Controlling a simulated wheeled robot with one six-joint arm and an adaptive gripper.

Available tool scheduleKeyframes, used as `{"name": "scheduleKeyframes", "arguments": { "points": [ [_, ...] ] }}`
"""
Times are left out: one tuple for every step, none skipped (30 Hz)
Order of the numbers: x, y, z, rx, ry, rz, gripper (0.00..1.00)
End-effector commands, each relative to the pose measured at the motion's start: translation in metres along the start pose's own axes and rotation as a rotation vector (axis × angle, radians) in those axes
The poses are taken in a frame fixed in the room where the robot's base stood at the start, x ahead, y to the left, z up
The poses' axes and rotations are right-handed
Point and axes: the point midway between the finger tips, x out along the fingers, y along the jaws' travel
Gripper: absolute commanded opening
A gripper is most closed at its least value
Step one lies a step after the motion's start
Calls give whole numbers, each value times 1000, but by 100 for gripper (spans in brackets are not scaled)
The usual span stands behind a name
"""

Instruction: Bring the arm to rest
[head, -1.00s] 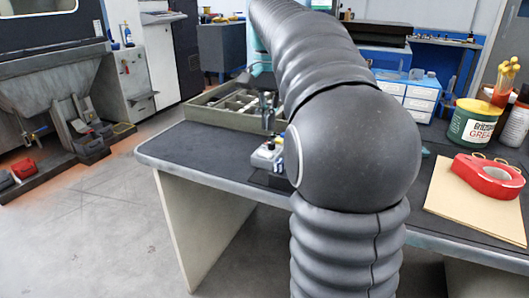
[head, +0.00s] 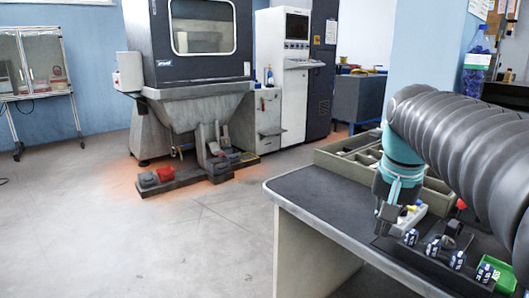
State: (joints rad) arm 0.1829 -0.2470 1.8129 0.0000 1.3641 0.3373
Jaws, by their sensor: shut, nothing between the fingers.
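My gripper (head: 386,218) hangs at the end of my arm, below the teal wrist, over the near left part of the bench (head: 312,200). It points down, and its fingers are small and dark in this view. It is shut and holds nothing. A pale device with a yellow part (head: 411,214) sits just right of it. My arm, in a ribbed grey cover, reaches in from the right edge and hides part of the bench.
A grey-green compartment tray (head: 340,164) lies behind the gripper. A row of blue-and-white labelled pieces (head: 433,248) and a green bin (head: 497,273) are at the near right. A large machine (head: 195,75) stands across open floor (head: 190,235).

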Motion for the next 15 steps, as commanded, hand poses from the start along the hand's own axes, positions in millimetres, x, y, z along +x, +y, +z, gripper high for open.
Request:
{"name": "scheduleKeyframes", "arguments": {
  "points": [
    [5, -1, 19, -49, 24, -13, 0],
    [9, -1, 29, -78, 39, -20, 0],
    [15, -1, 42, -119, 58, -29, 0],
    [19, -1, 52, -147, 74, -37, 0],
    [24, 0, 61, -177, 89, -43, 0],
    [31, 0, 74, -217, 109, -52, 0],
    [36, 1, 84, -245, 125, -59, 0],
    [42, 2, 93, -274, 139, -65, 0],
    [50, 3, 105, -311, 159, -73, 0],
    [56, 4, 114, -336, 173, -78, 0],
    [61, 5, 122, -362, 187, -83, 0],
    [69, 6, 131, -392, 203, -89, 0],
    [74, 8, 137, -412, 215, -94, 0],
    [79, 8, 143, -431, 224, -97, 0],
    [84, 10, 150, -453, 237, -101, 0]
  ]
}}
